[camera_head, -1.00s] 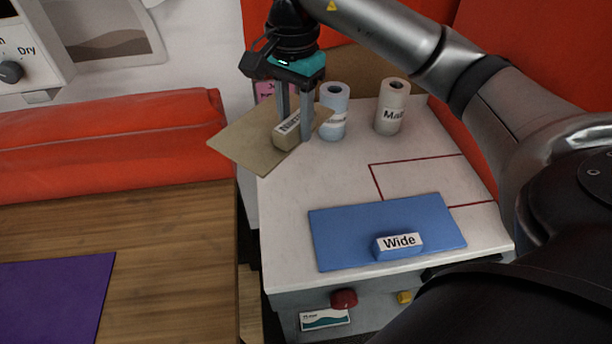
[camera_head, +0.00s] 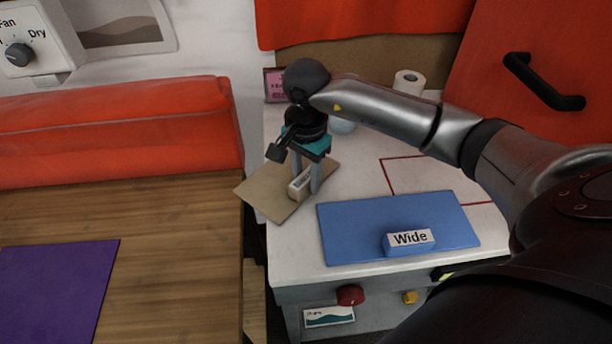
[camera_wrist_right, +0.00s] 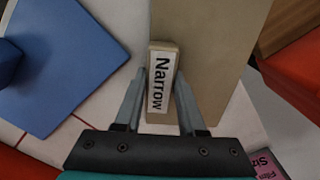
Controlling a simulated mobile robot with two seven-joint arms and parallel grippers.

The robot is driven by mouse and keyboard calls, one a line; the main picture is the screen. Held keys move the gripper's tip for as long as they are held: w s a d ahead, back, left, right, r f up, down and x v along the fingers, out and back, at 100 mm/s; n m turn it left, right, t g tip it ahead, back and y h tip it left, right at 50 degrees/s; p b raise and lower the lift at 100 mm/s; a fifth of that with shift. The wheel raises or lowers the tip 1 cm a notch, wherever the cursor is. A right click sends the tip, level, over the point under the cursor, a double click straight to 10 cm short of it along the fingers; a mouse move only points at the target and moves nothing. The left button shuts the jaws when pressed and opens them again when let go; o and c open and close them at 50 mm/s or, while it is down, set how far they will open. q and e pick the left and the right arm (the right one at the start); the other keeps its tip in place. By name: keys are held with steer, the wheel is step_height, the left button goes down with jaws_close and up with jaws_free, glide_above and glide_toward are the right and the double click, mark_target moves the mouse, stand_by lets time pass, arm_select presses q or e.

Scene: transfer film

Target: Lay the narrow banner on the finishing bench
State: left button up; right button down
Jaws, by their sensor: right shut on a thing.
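The narrow banner (camera_head: 262,194) is a stiff tan sheet with a block handle (camera_head: 298,188) labelled "Narrow". My right gripper (camera_head: 306,186) is shut on that handle. The sheet sits askew at the left side of the white table, one corner sticking out past its left edge; I cannot tell its height above the top. In the right wrist view the fingers (camera_wrist_right: 160,95) flank the handle (camera_wrist_right: 161,85), and the sheet (camera_wrist_right: 215,50) extends beyond it. A wooden bench (camera_head: 185,250), possibly the finishing bench, is at left with a purple sheet (camera_head: 55,285). My left gripper is out of view.
A blue sheet (camera_head: 350,228) with a "Wide" block (camera_head: 409,242) lies on the white table (camera_head: 295,250). Rolls (camera_head: 408,82) stand behind my right arm, one mostly hidden. A red padded bar (camera_head: 120,130) runs behind the bench. Bare wood lies right of the purple sheet.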

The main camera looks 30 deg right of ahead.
steer(key=shift+f, duration=0.15)
steer(key=c, duration=0.5)
jaws_free()
